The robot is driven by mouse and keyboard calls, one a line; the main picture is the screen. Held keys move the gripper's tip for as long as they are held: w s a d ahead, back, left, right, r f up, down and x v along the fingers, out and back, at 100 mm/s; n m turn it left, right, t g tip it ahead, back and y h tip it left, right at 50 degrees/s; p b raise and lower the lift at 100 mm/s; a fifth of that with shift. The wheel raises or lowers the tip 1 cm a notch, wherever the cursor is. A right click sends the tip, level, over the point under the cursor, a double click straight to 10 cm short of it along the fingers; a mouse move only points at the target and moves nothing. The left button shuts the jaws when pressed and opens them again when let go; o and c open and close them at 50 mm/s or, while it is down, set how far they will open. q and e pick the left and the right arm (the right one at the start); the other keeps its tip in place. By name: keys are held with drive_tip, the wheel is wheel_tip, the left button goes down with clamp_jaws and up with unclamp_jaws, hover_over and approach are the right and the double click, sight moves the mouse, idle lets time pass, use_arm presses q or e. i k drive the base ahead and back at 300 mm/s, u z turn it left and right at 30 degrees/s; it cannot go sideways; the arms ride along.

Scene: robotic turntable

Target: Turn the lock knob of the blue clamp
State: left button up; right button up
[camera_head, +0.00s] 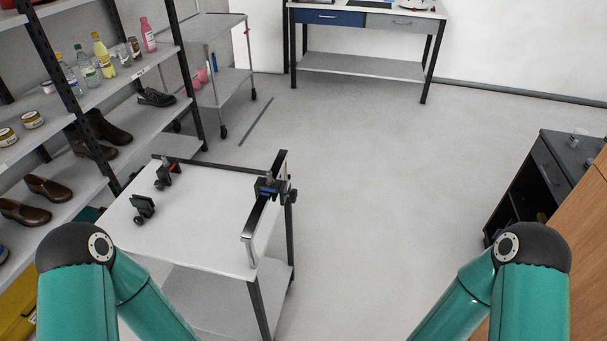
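The blue clamp (266,189) is a small dark clamp with a blue part. It sits at the right edge of a white-topped cart, by the cart's upright handle bars. A dark round knob (292,195) sticks out on its right side; I take it to be the lock knob, but it is small in view. Only teal links of my two arms show, at the bottom left and bottom right. Neither gripper is in view, and nothing of mine touches the clamp.
The cart top (205,225) also holds a clamp with a red part (166,174) and a black clamp (142,208). Shelves (115,85) with bottles, jars and shoes stand left. A dark cabinet (545,175) stands right. The floor between is clear.

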sight(293, 195)
drive_tip(key=z, duration=0.35)
drive_tip(key=i, duration=0.35)
drive_tip(key=u, duration=1.3)
drive_tip(key=k, duration=1.25)
drive_tip(key=z, duration=1.15)
drive_tip(key=i, duration=1.05)
drive_tip(key=z, duration=0.1)
